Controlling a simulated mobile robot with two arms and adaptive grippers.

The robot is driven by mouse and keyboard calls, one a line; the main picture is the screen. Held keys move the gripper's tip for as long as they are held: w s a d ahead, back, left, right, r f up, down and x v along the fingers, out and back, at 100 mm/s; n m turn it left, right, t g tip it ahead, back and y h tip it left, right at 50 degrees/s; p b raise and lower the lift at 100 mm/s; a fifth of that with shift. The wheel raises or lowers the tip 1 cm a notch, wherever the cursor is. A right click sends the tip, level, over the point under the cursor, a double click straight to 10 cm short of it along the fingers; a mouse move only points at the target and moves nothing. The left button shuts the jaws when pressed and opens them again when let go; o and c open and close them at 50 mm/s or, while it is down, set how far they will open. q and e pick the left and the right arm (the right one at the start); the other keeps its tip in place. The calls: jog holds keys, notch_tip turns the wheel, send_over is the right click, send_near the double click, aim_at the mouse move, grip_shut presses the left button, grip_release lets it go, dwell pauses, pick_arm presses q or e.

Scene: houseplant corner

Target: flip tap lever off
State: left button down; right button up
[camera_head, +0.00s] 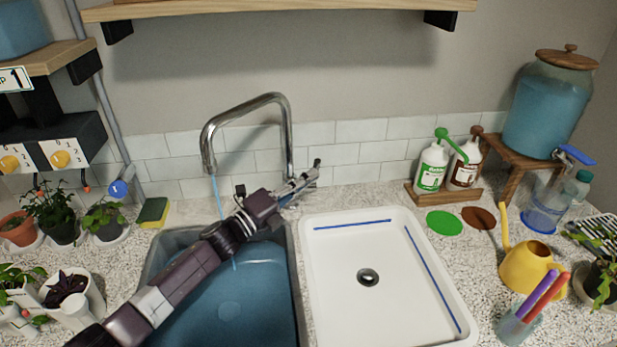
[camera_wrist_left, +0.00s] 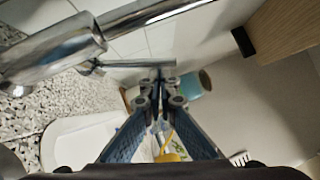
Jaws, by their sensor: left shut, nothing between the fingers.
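The chrome tap (camera_head: 288,125) stands behind the sinks, and a thin blue stream of water (camera_head: 216,195) falls from its spout into the blue basin (camera_head: 240,300). My left gripper (camera_head: 309,178) is shut and empty beside the tap's base, at the lever's side. The tap lever is mostly hidden behind the fingers in the head view. In the left wrist view the thin chrome lever (camera_wrist_left: 125,65) reaches from the tap body (camera_wrist_left: 55,50) towards my shut fingertips (camera_wrist_left: 160,84). I cannot tell whether they touch it. My right gripper is not in view.
A white draining tray (camera_head: 340,275) lies right of the basin. White bottles (camera_head: 431,170) stand on a wooden stand behind it. A yellow watering can (camera_head: 527,268) is at right, potted plants (camera_head: 55,212) at left. A shelf (camera_head: 270,10) hangs above.

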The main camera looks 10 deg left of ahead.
pick_arm(q)
jog(key=w+n+p, duration=0.1)
jog(key=w+a+r+n+g+y+p, duration=0.1)
jog(key=p, duration=0.1)
jog(key=w+p, duration=0.1)
jog(key=p, duration=0.1)
jog(key=shift+w+a+r+n, duration=0.1)
jog(key=shift+a+r+n, duration=0.1)
jog(key=shift+r+n, duration=0.2)
jog(key=shift+f, duration=0.1)
dwell(0.3)
